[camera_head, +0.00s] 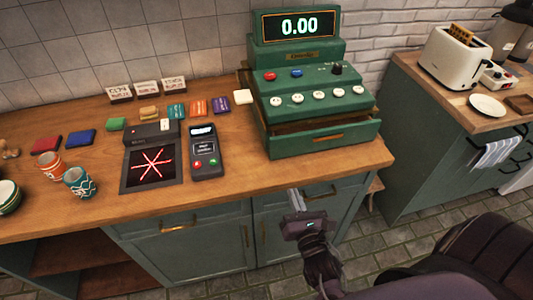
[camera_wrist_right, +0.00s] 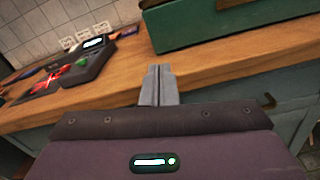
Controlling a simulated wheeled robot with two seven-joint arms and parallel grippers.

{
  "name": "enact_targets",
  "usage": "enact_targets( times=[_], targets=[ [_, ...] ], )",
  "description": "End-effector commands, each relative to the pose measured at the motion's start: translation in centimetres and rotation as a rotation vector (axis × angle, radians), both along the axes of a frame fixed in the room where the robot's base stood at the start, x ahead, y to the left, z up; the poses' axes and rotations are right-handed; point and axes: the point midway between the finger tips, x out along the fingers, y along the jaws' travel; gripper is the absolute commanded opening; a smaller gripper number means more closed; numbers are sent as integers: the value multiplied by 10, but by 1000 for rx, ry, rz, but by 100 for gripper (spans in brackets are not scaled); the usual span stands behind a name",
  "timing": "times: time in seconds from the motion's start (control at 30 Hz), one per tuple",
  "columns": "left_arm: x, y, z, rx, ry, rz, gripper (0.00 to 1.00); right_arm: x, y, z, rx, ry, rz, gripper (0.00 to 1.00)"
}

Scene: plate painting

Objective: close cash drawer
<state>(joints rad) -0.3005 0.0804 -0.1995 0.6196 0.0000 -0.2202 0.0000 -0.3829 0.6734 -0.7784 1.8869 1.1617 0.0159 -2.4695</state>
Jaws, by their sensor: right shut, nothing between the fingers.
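The green cash register (camera_head: 305,85) stands on the wooden counter, its display reading 0.00. Its cash drawer (camera_head: 330,139), with a brass handle, is at the bottom front and sticks out, with a dark gap showing above its front. The drawer's green front also shows at the top right of the right wrist view (camera_wrist_right: 215,27). My right gripper (camera_head: 295,199) is shut and empty, in front of the counter edge and below the drawer, apart from it. Its closed fingers show in the right wrist view (camera_wrist_right: 158,85), pointing toward the counter. My left gripper is not in view.
A card terminal (camera_head: 205,152) and a black scanner pad (camera_head: 153,167) with red lines lie left of the register. Two paper cups (camera_head: 79,182) stand further left. The wooden counter (camera_head: 235,180) is clear in front of the terminal. A toaster (camera_head: 455,58) stands on the right-hand counter.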

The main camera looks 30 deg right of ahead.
Motion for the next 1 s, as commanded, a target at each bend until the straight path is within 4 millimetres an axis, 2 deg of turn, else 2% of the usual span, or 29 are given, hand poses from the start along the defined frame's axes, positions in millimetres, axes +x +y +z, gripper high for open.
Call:
enact_targets(
  times=[0.1,0.23,0.33,0.8,1.0],
  targets=[
    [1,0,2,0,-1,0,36,-3,-9,4,-158,25,-8,0],
    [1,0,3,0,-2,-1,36,-1,-13,5,-218,35,-14,0],
    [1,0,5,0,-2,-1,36,9,-16,6,-222,36,-14,0],
    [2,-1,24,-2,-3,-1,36,101,-38,8,-217,33,-16,0],
    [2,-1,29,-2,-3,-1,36,125,-43,6,-215,37,-14,0]
  ],
)
